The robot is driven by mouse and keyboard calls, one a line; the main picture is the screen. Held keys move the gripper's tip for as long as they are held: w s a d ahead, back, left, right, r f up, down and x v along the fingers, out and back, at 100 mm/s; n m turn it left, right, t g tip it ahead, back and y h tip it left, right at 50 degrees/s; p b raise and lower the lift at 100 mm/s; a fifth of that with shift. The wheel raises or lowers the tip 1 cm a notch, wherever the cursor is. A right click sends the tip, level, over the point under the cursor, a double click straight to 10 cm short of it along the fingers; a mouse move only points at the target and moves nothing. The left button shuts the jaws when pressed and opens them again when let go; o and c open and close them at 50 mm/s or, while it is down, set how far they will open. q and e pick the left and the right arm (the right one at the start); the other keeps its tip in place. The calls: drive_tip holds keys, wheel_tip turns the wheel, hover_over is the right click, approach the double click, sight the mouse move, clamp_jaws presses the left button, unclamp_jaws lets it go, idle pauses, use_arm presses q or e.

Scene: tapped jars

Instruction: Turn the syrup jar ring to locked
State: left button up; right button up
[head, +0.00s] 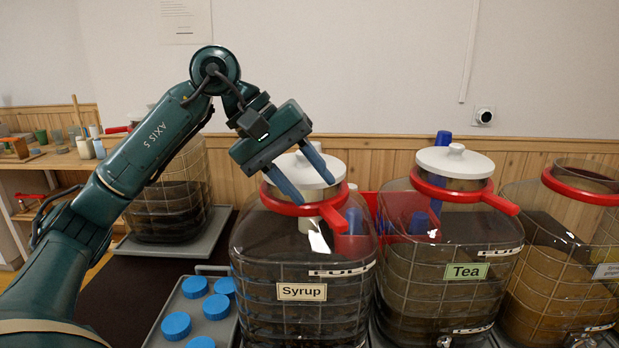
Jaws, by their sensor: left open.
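The syrup jar (302,262) is a large clear jar with dark contents and a "Syrup" label. A red ring (290,208) sits around its neck under a white lid (300,170). The ring's red handle (334,217) points to the front right. My left gripper (302,181) is open just above the lid and ring. Its two blue-grey fingers point down to the right, one at the left of the lid and one across its right part. I cannot tell whether the fingers touch the lid. My right gripper is not in view.
The tea jar (450,245) stands close on the right, its red handle pointing right. Another red-ringed jar (570,250) stands at the far right. A grey tray (222,329) with several blue caps lies at the front left. A dark jar (172,195) stands behind my left arm.

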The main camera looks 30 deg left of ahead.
sight(340, 220)
use_arm(q)
drive_tip(key=shift+b+x, duration=0.6)
drive_tip(key=shift+x, duration=1.25)
drive_tip(key=shift+b+x, duration=0.5)
drive_tip(key=shift+x, duration=0.85)
drive_tip(key=shift+s+r, duration=0.1)
drive_tip(key=shift+s, duration=0.05)
drive_tip(key=shift+b+x, duration=0.4)
drive_tip(key=shift+x, duration=0.75)
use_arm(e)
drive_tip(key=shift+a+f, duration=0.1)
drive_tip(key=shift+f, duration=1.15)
use_arm(q)
drive_tip(key=shift+r, duration=0.1)
